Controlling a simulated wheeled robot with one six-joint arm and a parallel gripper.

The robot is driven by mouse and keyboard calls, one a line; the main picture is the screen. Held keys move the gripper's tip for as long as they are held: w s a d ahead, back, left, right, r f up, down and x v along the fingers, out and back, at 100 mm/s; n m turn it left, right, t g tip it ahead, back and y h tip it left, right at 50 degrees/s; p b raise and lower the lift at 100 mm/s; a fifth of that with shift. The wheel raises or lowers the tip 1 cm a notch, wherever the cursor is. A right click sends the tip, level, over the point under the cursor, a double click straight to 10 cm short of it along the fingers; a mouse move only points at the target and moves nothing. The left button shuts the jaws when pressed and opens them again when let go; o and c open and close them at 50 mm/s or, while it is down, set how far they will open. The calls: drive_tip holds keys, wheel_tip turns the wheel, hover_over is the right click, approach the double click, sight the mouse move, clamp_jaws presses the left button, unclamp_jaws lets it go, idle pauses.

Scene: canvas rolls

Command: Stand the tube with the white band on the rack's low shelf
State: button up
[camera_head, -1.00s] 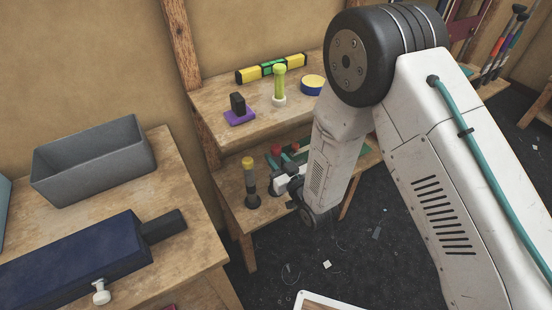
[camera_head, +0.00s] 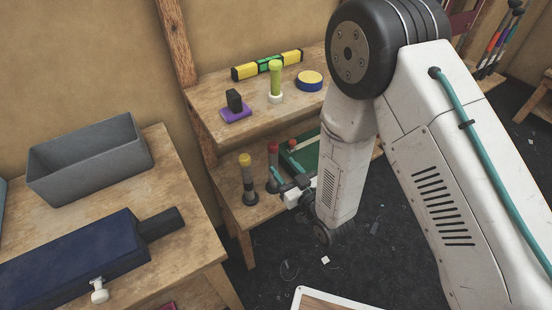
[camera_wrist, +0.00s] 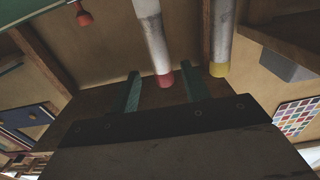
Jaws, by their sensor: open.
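In the head view the wooden rack's low shelf (camera_head: 232,207) holds a yellow-topped tube (camera_head: 247,181) and a red-topped tube (camera_head: 272,165), both upright. A lime-green tube (camera_head: 276,80) stands in a white foot on the upper shelf. My gripper (camera_head: 286,181) is open at the low shelf, close by the red-topped tube. In the wrist view, which looks upside down, the red-ended tube (camera_wrist: 155,45) shows between my teal fingertips (camera_wrist: 163,90); how deep it sits is unclear. The yellow-ended tube (camera_wrist: 221,40) is beside it.
The upper shelf (camera_head: 215,122) also holds a purple block with a black knob (camera_head: 236,110), a yellow-green bar (camera_head: 266,65) and a blue-yellow disc (camera_head: 310,80). A green tray (camera_head: 303,155) lies on the low shelf. A grey bin (camera_head: 90,165) and navy case (camera_head: 75,260) are on the left bench.

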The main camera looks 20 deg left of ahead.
drive_tip(key=v, duration=0.5)
drive_tip(key=shift+s+d, duration=0.15)
drive_tip(key=shift+d, duration=0.05)
drive_tip(key=w+d+r+m+h, duration=0.1)
drive_tip(key=w+d+r+h, duration=0.2)
drive_tip(key=w+r, duration=0.4)
drive_tip(key=w+d+r+m+g+h, duration=0.1)
drive_tip(key=d+r+m+g+h, duration=0.1)
drive_tip(key=d+r+h, duration=0.5)
drive_tip(key=w+d+r+m+g+h, duration=0.15)
drive_tip(key=d+r, duration=0.35)
drive_tip(key=d, duration=0.5)
drive_tip(key=s+d+r+m+g+h, duration=0.1)
drive_tip(key=s+d+r+m+g, duration=0.1)
drive_tip(key=s+d+r, duration=0.3)
drive_tip(key=s+d+r+m+g+h, duration=0.1)
drive_tip(key=s+d+r, duration=0.2)
drive_tip(key=s+d, duration=0.35)
drive_tip(key=s+d+r+m+g, duration=0.1)
drive_tip(key=s+d+r+g, duration=0.1)
drive_tip(key=s, duration=0.6)
drive_tip(key=s+d+r+m+g, duration=0.1)
drive_tip(key=s+d+r+g, duration=0.1)
drive_tip(key=s, duration=0.6)
drive_tip(key=shift+s, duration=0.3)
drive_tip(key=shift+d, duration=0.1)
